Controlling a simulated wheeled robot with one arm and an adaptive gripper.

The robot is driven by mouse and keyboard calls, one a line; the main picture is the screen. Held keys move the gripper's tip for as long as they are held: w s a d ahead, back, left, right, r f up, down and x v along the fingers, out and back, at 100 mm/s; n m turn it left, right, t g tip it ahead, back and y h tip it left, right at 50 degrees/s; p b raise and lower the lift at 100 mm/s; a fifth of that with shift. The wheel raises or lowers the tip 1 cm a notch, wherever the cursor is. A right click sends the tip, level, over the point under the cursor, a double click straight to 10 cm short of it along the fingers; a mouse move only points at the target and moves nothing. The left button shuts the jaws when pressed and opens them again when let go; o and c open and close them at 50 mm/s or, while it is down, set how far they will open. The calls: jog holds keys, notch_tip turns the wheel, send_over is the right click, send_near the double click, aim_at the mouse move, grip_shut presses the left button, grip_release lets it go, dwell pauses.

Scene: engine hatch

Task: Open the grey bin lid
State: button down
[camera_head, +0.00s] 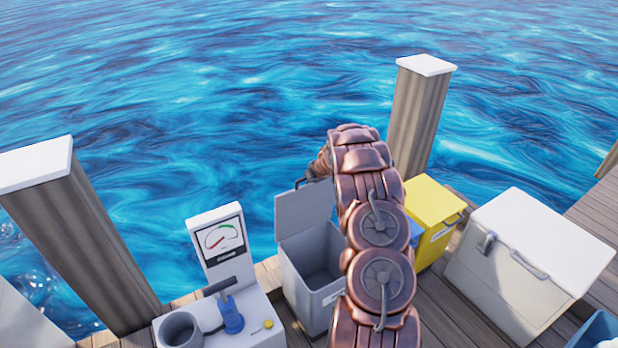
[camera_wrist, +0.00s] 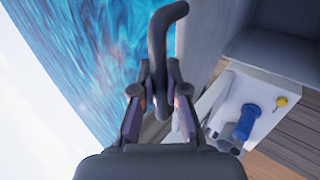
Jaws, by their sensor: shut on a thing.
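The grey bin (camera_head: 312,285) stands on the dock with its grey lid (camera_head: 303,212) raised to about upright, and the inside of the bin shows. A dark handle (camera_head: 302,182) sits at the lid's top edge. My gripper (camera_head: 318,170) is at that edge, partly hidden behind my arm. In the wrist view, my gripper (camera_wrist: 160,90) is shut on the dark curved lid handle (camera_wrist: 158,35), which runs between the fingers. The grey lid (camera_wrist: 200,35) and the bin's inside (camera_wrist: 275,45) show to the right there.
A gauge box with a blue pump (camera_head: 231,315) stands left of the bin. A yellow bin (camera_head: 432,215) and a large white cooler (camera_head: 530,250) stand to the right. Wooden posts (camera_head: 418,115) rise at the dock edge, with open water (camera_head: 200,100) beyond.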

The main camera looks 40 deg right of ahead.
jog(key=shift+d+r, duration=0.1)
jog(key=shift+r, duration=0.05)
jog(key=c, duration=1.2)
grip_release()
jog(key=shift+v, duration=5.95)
